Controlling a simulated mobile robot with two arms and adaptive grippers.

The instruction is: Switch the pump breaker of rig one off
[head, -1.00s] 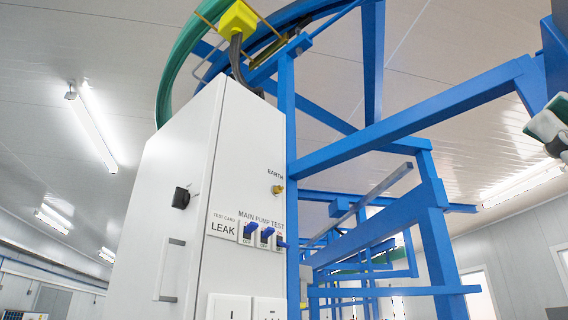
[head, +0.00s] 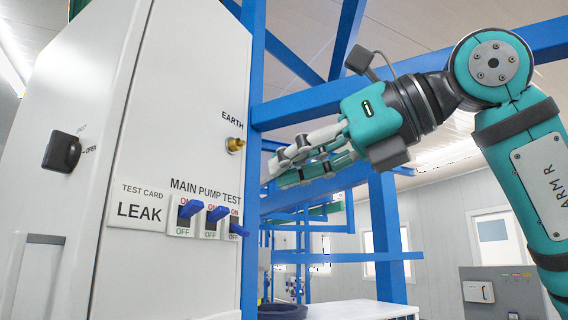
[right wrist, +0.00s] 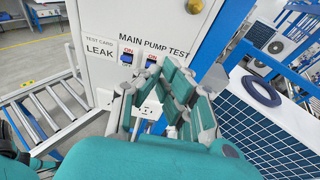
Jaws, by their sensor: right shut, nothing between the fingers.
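Rig one's panel cabinet (head: 150,100) carries three blue-lever breakers under the label MAIN PUMP TEST. The pump breaker (head: 217,214) is the middle one; its lever sits up, with OFF showing below it. The main breaker lever (head: 191,210) is also up, and the test breaker lever (head: 239,230) is down. In the right wrist view the pump breaker (right wrist: 152,65) shows beside my fingers, and the test breaker is hidden behind them. My right gripper (head: 280,167) is shut and empty, right of and above the breakers, apart from them. My left gripper is not in view.
A brass earth stud (head: 235,145) and a black rotary handle (head: 62,151) stick out of the cabinet. A blue frame post (head: 253,130) stands along the cabinet's right edge, with blue beams behind my arm. A LEAK test card (head: 140,212) sits left of the breakers.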

